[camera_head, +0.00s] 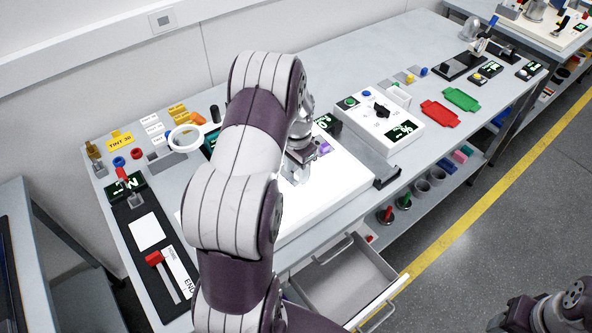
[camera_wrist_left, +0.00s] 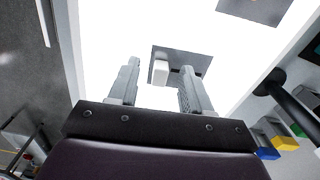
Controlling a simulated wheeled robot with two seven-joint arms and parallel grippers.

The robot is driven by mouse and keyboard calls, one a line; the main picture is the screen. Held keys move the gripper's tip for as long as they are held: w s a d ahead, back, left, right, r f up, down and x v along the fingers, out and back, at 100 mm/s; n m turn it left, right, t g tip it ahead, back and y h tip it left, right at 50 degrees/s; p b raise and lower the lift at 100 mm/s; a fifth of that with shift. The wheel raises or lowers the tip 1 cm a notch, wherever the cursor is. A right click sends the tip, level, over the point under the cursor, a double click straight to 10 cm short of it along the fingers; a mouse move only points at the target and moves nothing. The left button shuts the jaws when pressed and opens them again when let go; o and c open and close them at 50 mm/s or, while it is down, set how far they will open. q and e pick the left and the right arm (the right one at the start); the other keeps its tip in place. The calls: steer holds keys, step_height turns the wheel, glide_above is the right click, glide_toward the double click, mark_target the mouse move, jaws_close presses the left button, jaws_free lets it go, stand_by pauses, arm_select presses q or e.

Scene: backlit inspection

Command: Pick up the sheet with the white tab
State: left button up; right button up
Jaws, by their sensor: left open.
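A dark grey sheet (camera_wrist_left: 202,60) with a raised white tab (camera_wrist_left: 160,71) lies on the bright light panel (camera_wrist_left: 105,30) in the left wrist view. My left gripper (camera_wrist_left: 160,82) is open, with one finger on each side of the tab in this view. I cannot tell whether the fingers touch the tab or how high they are above the sheet. In the head view, my left gripper (camera_head: 298,172) is over the lit panel (camera_head: 345,185), and my arm hides much of the panel and the tabbed sheet. My right gripper is not in view; only part of that arm shows.
A second dark sheet (camera_wrist_left: 258,10) lies at the panel's upper right in the wrist view. A white control box (camera_head: 375,118) stands right of the panel. An open drawer (camera_head: 345,280) juts out below the bench front. A magnifier (camera_head: 187,138) stands left of my arm.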

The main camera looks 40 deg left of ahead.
arm_select(q)
steer(key=shift+w+a+f, duration=0.1)
steer(key=shift+f, duration=0.8)
steer(key=shift+r, duration=0.1)
jaws_close()
steer(key=shift+r, duration=0.1)
